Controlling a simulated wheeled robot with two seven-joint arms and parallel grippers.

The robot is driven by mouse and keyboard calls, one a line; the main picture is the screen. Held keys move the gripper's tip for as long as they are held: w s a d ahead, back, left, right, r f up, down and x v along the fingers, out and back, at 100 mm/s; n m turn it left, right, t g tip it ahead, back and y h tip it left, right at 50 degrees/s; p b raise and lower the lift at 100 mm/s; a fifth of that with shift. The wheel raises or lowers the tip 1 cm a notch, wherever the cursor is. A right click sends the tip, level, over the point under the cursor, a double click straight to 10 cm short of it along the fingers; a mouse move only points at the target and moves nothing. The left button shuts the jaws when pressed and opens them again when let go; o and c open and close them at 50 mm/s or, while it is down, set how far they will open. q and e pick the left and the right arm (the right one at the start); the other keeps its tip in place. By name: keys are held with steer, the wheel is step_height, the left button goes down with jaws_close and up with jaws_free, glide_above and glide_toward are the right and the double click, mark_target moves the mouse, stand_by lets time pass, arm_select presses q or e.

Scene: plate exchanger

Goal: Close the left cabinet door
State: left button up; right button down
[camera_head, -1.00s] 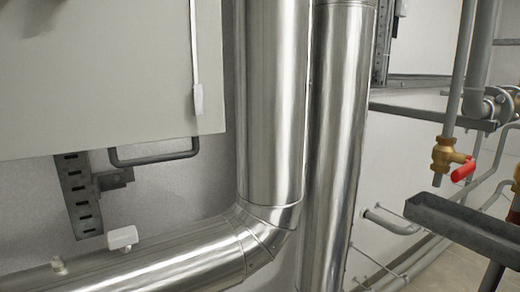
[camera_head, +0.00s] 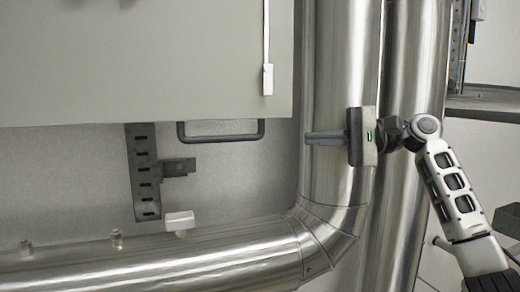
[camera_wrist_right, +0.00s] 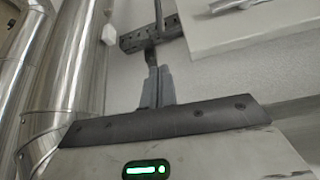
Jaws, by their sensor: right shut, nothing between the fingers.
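A large pale grey cabinet panel (camera_head: 150,65) fills the upper left of the head view. Near its right edge is a vertical white rod with a small block (camera_head: 267,80) at its lower end. I cannot tell whether this panel is the left door or how far that door stands open. My right gripper (camera_head: 308,138) points left, just right of and below the panel's lower right corner, with its fingers together and empty. In the right wrist view the shut fingers (camera_wrist_right: 158,72) point up, with the panel (camera_wrist_right: 240,28) at upper right. My left gripper is out of view.
A dark U-shaped bar (camera_head: 220,138) hangs under the panel beside a slotted bracket (camera_head: 145,170). A shiny vertical pipe (camera_head: 340,60) stands behind my right gripper. A horizontal pipe (camera_head: 190,263) runs along the bottom.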

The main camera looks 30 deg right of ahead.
arm_select(q)
steer(key=p, duration=0.1)
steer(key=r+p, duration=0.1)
steer(key=p, duration=0.1)
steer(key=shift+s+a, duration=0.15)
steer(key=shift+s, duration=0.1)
arm_select(e)
steer(key=x, duration=0.9)
steer(key=shift+w+r, duration=0.35)
steer(key=shift+r, duration=0.05)
steer(key=shift+a, duration=0.1)
